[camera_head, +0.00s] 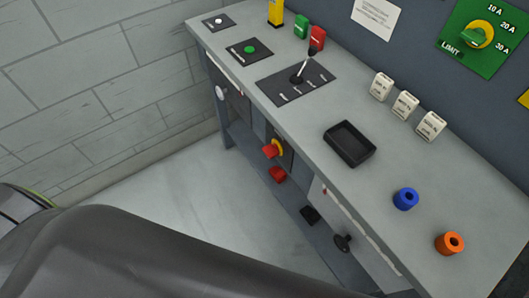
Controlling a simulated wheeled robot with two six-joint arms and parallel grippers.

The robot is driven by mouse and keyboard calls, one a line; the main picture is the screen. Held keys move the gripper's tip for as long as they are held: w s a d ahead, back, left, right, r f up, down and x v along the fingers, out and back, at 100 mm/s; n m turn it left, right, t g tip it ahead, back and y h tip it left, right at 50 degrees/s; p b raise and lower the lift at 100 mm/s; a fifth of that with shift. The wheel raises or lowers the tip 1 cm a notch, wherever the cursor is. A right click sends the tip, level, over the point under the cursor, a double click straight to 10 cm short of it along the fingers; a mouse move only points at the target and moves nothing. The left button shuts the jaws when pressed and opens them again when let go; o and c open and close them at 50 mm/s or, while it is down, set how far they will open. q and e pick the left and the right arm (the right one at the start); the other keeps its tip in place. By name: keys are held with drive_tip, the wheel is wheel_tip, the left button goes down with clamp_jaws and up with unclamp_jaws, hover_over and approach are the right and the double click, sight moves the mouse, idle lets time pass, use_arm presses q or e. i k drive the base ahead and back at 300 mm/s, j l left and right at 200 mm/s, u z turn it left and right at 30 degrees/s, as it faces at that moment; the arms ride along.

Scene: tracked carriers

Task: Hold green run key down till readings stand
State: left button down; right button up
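Neither of my grippers is in view. A dark arm link of mine crosses the lower left of the picture, well apart from the bench top. No display with readings can be made out.
A lever (306,66) stands up from a dark plate. A black tray (349,144), white labelled blocks (405,105), a blue ring (405,199) and an orange ring (449,243) are on the bench top (330,200). A red-yellow knob (272,149) juts from the front.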

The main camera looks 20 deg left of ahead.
sight(249, 50)
drive_tip(key=i+j+z, duration=0.1)
drive_tip(key=j, duration=0.25)
drive_tip(key=i+j+z, duration=0.15)
drive_tip(key=j, duration=0.2)
drive_tip(key=i+j+z, duration=0.1)
drive_tip(key=j, duration=0.25)
drive_tip(key=i+j+z, duration=0.15)
drive_tip(key=j, duration=0.25)
drive_tip(key=i+j+z, duration=0.1)
drive_tip(key=j, duration=0.25)
drive_tip(key=i, duration=0.05)
